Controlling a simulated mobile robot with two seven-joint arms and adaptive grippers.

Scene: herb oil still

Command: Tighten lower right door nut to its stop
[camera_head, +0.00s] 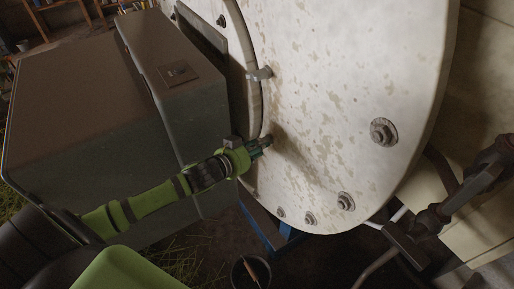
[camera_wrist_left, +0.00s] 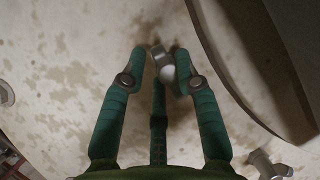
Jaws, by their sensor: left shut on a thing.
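My left gripper (camera_head: 262,146) reaches in from the left to the lower part of the round door's edge (camera_head: 254,100), at the white, stained flange (camera_head: 335,80). In the left wrist view its teal fingers (camera_wrist_left: 161,62) are closed around a small metal nut (camera_wrist_left: 160,58) with a pale rounded end. In the head view the fingers hide this nut. Another metal door nut (camera_head: 260,74) sits higher on the door edge; a winged nut (camera_wrist_left: 270,165) also shows at the lower right of the left wrist view.
A big dark box-shaped housing (camera_head: 80,90) stands left of the flange, close to my left arm. Several bolts (camera_head: 383,132) ring the flange. A bucket (camera_head: 250,272) stands on the floor below.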

